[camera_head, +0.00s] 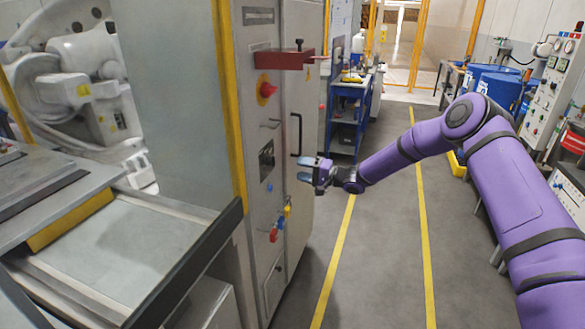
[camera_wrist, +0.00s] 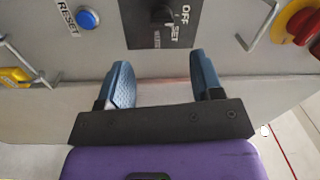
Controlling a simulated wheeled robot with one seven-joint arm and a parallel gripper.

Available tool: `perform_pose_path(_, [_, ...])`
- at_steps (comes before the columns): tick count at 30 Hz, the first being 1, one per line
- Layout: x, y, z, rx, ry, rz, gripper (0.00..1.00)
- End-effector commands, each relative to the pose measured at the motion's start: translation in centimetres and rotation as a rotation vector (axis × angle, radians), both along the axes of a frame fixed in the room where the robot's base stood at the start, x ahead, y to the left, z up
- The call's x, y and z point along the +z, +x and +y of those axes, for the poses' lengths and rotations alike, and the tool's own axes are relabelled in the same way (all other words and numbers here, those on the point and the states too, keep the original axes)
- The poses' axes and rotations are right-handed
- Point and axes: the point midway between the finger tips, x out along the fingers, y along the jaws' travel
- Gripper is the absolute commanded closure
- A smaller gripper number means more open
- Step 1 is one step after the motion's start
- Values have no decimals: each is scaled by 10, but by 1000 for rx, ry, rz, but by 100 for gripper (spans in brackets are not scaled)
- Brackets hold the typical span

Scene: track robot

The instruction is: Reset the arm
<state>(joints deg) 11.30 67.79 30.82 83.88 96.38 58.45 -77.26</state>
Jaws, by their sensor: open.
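My gripper (camera_head: 306,169) is the dark end of my purple arm, in front of the grey cabinet (camera_head: 285,235). In the wrist view its two blue fingers (camera_wrist: 162,68) are spread apart with nothing between them. A black switch plate (camera_wrist: 148,25) with a dark knob and white lettering, including "OFF", lies just beyond the fingertips. It also shows in the head view (camera_head: 266,157), left of the gripper. A blue button (camera_wrist: 87,17) by a "RESET" label is to the left in the wrist view. The gripper appears apart from both controls.
A red knob (camera_head: 267,90) and a red block (camera_head: 283,60) stick out above the switch. A black handle (camera_head: 297,135) is beside the gripper. Small coloured padlock-like items (camera_head: 274,235) hang below. A white robot arm (camera_head: 75,60) stands behind the cabinet. The floor lane (camera_head: 385,250) is clear.

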Motion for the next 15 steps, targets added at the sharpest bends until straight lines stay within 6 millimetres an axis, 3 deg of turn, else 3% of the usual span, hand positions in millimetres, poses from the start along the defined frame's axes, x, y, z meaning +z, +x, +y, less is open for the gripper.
perform_pose_path(15, [6, -5, -4, 13, -11, -4, 40])
